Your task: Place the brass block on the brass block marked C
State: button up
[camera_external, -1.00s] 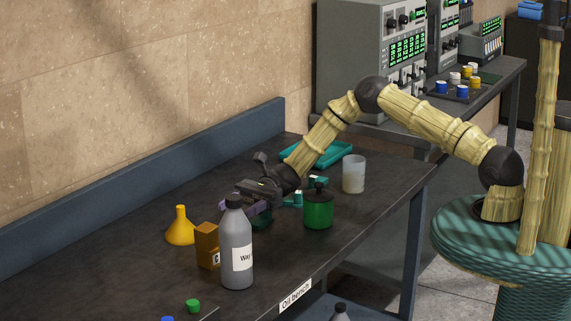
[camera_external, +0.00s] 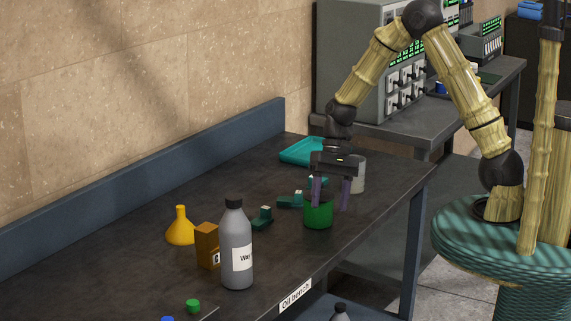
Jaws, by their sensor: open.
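An upright brass-coloured block shape (camera_external: 206,240) stands on the bench behind the grey bottle. A white label (camera_external: 216,259) with a dark mark is on its lower part, partly hidden by the bottle; I cannot read the letter surely. I cannot tell whether the shape is one tall block or two blocks stacked. My gripper (camera_external: 331,194) points down with its purple fingers apart, well to the right of the brass shape, in front of the white cup and overlapping the green pot's top in the picture. Nothing shows between its fingers.
A grey bottle (camera_external: 236,260) stands close to the brass shape, with a yellow funnel (camera_external: 180,232) to its left. Small green pieces (camera_external: 262,220), a green pot (camera_external: 318,217), a white cup (camera_external: 359,175) and a teal tray (camera_external: 300,151) stand farther right. The left bench is mostly clear.

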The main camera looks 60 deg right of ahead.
jog(key=s+d+r+n+t+h, duration=0.4)
jog(key=s+d+r+n+h, duration=0.1)
jog(key=s+d, duration=0.5)
jog(key=shift+s+d+r+n, duration=0.2)
jog(key=shift+d+r+n, duration=0.4)
jog(key=shift+d+n, duration=0.35)
jog(key=shift+a, duration=0.1)
